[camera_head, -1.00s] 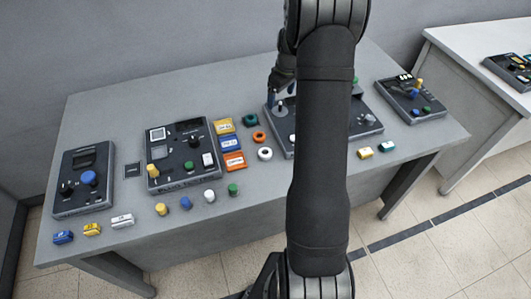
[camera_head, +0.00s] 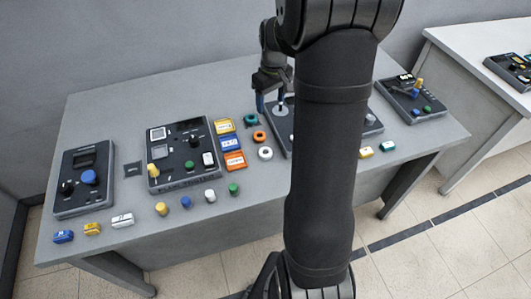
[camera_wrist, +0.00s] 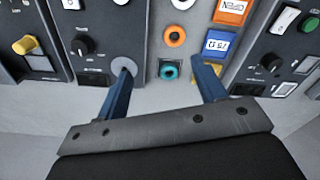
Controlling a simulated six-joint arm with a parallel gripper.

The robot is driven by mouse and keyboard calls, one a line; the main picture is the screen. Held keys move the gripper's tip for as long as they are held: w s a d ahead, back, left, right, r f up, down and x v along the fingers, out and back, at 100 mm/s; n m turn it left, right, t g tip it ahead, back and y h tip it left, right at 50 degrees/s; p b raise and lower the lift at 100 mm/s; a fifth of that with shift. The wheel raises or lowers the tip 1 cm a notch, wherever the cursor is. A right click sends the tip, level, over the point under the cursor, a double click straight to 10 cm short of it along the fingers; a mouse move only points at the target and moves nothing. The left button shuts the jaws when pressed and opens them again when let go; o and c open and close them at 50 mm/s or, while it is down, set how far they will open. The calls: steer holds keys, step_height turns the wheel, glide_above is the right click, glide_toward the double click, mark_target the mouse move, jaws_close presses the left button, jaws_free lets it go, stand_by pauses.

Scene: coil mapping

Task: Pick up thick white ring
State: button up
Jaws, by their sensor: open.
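The thick white ring (camera_head: 265,153) lies on the grey table, nearest the front of a short column of three rings. It also shows, partly cut off, at the top edge of the wrist view (camera_wrist: 182,4). The orange ring (camera_head: 259,135) lies behind it, and the teal ring (camera_head: 251,118) behind that. My gripper (camera_head: 271,104) is open and empty above the rear of the table, slightly right of the teal ring. In the wrist view its two blue fingers (camera_wrist: 161,66) are spread either side of the teal ring (camera_wrist: 168,71), with the white ring farther off.
Yellow, blue and orange labelled blocks (camera_head: 230,142) lie left of the rings. A dark panel with knobs (camera_head: 183,152) stands beyond them. Another dark panel (camera_head: 370,120) stands right of the rings, partly hidden by my arm. The table in front of the white ring is clear.

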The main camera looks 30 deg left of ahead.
steer(key=s+d+r+m, duration=0.1)
steer(key=s+d+r, duration=0.15)
steer(key=s, duration=0.35)
glide_above(265, 154)
steer(key=shift+h, duration=0.3)
steer(key=f, duration=1.2)
steer(key=shift+w+d, duration=0.1)
steer(key=shift+d, duration=0.2)
steer(key=shift+a+f, duration=0.15)
steer(key=shift+f, duration=1.15)
steer(key=shift+a+f, duration=0.15)
steer(key=shift+f, duration=1.15)
steer(key=shift+c, duration=0.4)
steer(key=c, duration=1)
